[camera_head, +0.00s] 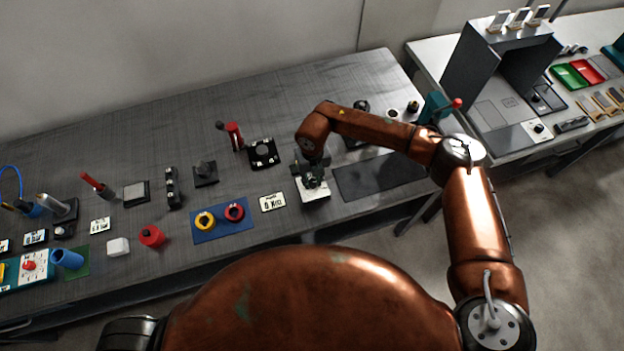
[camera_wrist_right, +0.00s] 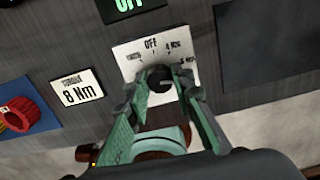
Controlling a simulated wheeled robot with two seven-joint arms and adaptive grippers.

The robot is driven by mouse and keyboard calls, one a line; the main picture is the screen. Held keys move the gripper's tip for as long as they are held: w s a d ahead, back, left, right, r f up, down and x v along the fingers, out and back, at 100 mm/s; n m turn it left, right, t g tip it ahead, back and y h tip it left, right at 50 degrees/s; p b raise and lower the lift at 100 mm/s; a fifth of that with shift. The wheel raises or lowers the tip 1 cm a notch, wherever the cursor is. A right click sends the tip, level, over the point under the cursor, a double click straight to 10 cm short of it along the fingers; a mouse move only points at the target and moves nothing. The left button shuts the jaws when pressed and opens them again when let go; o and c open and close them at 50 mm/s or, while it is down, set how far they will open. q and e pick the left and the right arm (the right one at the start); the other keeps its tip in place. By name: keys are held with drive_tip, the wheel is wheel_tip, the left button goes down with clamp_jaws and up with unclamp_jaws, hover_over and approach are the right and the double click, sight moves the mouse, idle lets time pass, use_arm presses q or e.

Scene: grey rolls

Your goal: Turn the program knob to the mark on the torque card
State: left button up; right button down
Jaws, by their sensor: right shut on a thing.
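The program knob (camera_wrist_right: 158,75) is dark and sits on a white dial plate (camera_wrist_right: 128,50). The plate reads OFF at the top, with further marks to its left and right, including 4 Nm. In the head view the plate (camera_head: 313,195) lies under my right gripper (camera_head: 311,178). My right gripper (camera_wrist_right: 162,88) is shut on the knob from above. The fingers partly cover the knob, and I cannot tell where its pointer aims. The torque card (camera_wrist_right: 78,93), white with "TORQUE 8 Nm", lies left of the plate and also shows in the head view (camera_head: 272,202). My left gripper is not in view.
A panel with a green OFF display (camera_wrist_right: 128,4) sits beyond the plate. A dark mat (camera_head: 380,177) lies right of it. Several other fixtures fill the table's left side.

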sight(313, 182)
drive_tip(key=shift+s+m+p, duration=0.1)
drive_tip(key=shift+m+p, duration=0.45)
drive_tip(key=shift+m, duration=1.05)
drive_tip(key=c, duration=1.7)
unclamp_jaws()
drive_tip(key=shift+r, duration=0.1)
wheel_tip(313, 182, up, 12)
drive_tip(key=shift+f, duration=0.15)
